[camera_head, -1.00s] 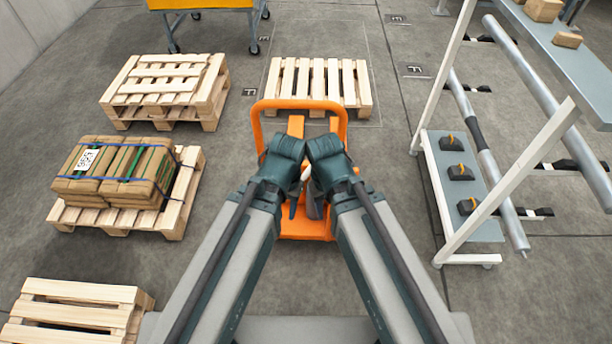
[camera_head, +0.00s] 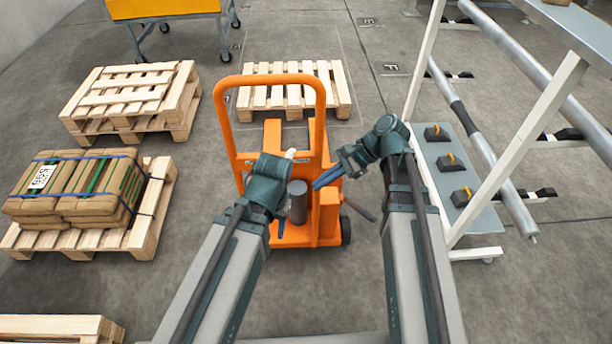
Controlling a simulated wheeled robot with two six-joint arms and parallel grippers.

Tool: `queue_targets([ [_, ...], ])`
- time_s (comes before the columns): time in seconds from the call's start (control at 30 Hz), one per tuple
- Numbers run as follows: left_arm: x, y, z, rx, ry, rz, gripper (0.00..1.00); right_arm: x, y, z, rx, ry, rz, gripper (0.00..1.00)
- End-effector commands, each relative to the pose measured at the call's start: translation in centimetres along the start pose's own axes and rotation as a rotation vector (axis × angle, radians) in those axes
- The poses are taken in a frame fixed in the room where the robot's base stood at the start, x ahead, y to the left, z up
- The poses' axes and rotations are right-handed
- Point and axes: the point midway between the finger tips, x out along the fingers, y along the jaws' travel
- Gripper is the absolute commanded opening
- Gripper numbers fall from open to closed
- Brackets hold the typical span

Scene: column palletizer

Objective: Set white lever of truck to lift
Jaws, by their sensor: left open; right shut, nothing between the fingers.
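The orange pallet truck (camera_head: 328,145) stands ahead of me, its tall loop handle upright. The small white lever (camera_head: 290,153) shows just above my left gripper's wrist, against the truck's frame; its lower part is hidden. My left gripper (camera_head: 280,230) is in front of the truck, mostly hidden by its own wrist; a blue fingertip points down and the jaws are open and empty. My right gripper (camera_head: 316,185) is shut and empty, its blue fingers pointing left beside the truck's dark grey cylinder (camera_head: 298,203). I cannot tell whether they touch it.
A bare pallet (camera_head: 262,98) lies behind the truck. At left are stacked pallets (camera_head: 186,100) and a pallet (camera_head: 150,225) with strapped brown packages (camera_head: 75,188). A white-framed rack (camera_head: 418,70) with metal rollers stands close at right. Floor between the truck and left pallets is clear.

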Motion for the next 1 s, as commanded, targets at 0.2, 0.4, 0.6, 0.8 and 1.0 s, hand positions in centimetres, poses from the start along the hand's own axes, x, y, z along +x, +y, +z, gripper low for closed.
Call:
queue_targets([
  [0.2,5.5,0.5,-0.3,0.0,0.0,0.0,0.5,-2.3,-1.9,-4.7,0.355,-0.224,-0.173,0.0],
  [0.4,7.2,0.7,-0.4,0.0,0.0,0.0,0.5,-4.7,-2.5,-6.2,0.519,-0.357,-0.237,0.0],
  [0.6,7.4,0.7,-0.4,0.0,0.0,0.0,0.5,-5.6,-2.7,-6.4,0.564,-0.4,-0.252,0.0],
  [0.8,7.4,0.7,-0.4,0.0,0.0,0.0,0.5,-5.7,-2.7,-6.3,0.564,-0.399,-0.252,0.0],
  [1.0,7.7,0.7,-0.5,0.0,0.0,0.0,0.5,-5.0,-2.9,-6.2,0.563,-0.398,-0.251,0.0],
])
